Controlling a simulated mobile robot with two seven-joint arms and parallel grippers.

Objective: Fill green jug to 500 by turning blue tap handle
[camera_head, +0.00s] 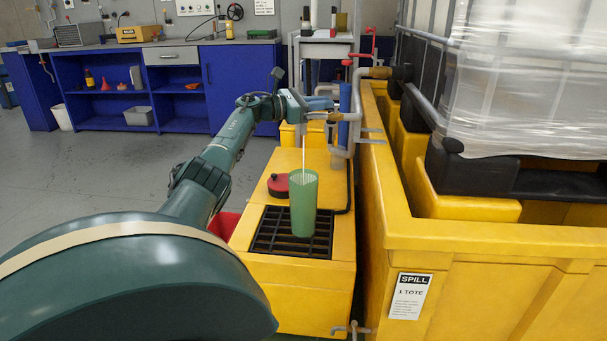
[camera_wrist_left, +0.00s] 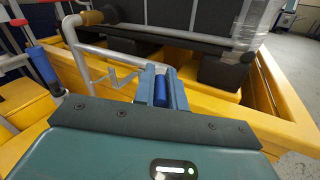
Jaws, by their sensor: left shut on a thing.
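The green jug (camera_head: 303,208) stands upright on a black grate (camera_head: 262,238) set in a yellow stand. A thin pale stream falls from the tap (camera_head: 316,116) into its open top. I cannot read the jug's level or marks. My left gripper (camera_head: 322,103) is at the tap, above the jug. In the left wrist view, its two fingers (camera_wrist_left: 161,84) are shut on the blue tap handle (camera_wrist_left: 160,92). The handle is mostly hidden behind the gripper in the head view. My right gripper is not in view.
A red-and-black lid (camera_head: 278,186) lies left of the jug. A yellow spill bin (camera_head: 480,265) with a wrapped tote stands close on the right. Grey pipes and a blue cylinder (camera_head: 343,133) are just right of the tap. Open floor lies to the left.

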